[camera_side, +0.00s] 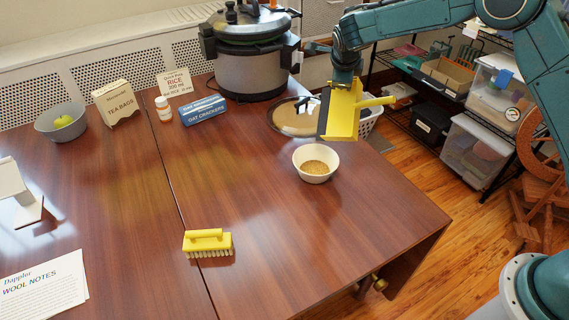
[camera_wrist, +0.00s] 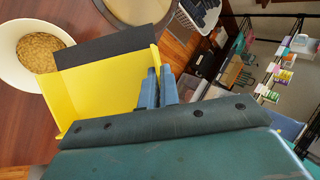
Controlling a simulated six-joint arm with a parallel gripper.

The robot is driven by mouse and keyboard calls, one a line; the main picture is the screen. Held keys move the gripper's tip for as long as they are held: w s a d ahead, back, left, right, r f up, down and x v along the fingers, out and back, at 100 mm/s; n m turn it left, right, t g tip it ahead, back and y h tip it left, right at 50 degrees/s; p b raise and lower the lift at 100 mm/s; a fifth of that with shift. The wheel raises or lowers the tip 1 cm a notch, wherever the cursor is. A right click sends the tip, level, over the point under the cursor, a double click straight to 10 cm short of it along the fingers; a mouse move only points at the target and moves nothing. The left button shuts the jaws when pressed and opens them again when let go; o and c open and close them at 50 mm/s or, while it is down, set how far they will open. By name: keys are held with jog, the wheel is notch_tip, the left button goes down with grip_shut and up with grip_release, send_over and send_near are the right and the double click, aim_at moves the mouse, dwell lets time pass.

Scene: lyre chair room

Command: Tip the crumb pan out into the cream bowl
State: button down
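The yellow crumb pan (camera_side: 343,112) with a dark lip hangs steeply tilted from my gripper (camera_side: 345,84), its handle pointing right. In the wrist view the gripper's blue fingers (camera_wrist: 158,88) are closed together at the pan's edge (camera_wrist: 105,85). I see no crumbs on the yellow surface that shows. The cream bowl (camera_side: 316,152) stands upright on the table, below and left of the pan in the side view. It holds a heap of tan crumbs (camera_side: 314,167). In the wrist view the bowl (camera_wrist: 14,62) is beside the dark lip, partly hidden by the pan.
A round tray (camera_side: 298,118) lies behind the bowl, partly hidden by the pan. A yellow brush (camera_side: 208,242) lies at the front. A large cooker (camera_side: 250,65), cracker box (camera_side: 203,110) and grey bowl (camera_side: 60,122) stand farther back. The table right of the bowl is clear.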

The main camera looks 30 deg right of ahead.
jog(key=shift+d, duration=0.1)
jog(key=d+f+y, duration=0.1)
jog(key=d, duration=0.1)
jog(key=w+d+f+y, duration=0.1)
jog(key=d+f, duration=0.1)
jog(key=d+f+y, duration=0.1)
jog(key=d+f, duration=0.1)
jog(key=shift+w+m+g, duration=0.3)
jog(key=shift+g, duration=0.1)
jog(key=shift+w+d+f+y, duration=0.1)
jog(key=shift+d+f+y, duration=0.2)
jog(key=shift+f, duration=0.05)
jog(key=w+d+f+g+y, duration=0.1)
jog(key=d+f+y, duration=0.2)
jog(key=d+f, duration=0.1)
jog(key=shift+w+d+f+m+y, duration=0.2)
jog(key=shift+d+f+m+y, duration=0.15)
jog(key=shift+d, duration=0.3)
jog(key=shift+d, duration=0.1)
jog(key=w+d+r, duration=0.1)
jog(key=d+r, duration=0.3)
jog(key=shift+d, duration=0.35)
dwell(0.6)
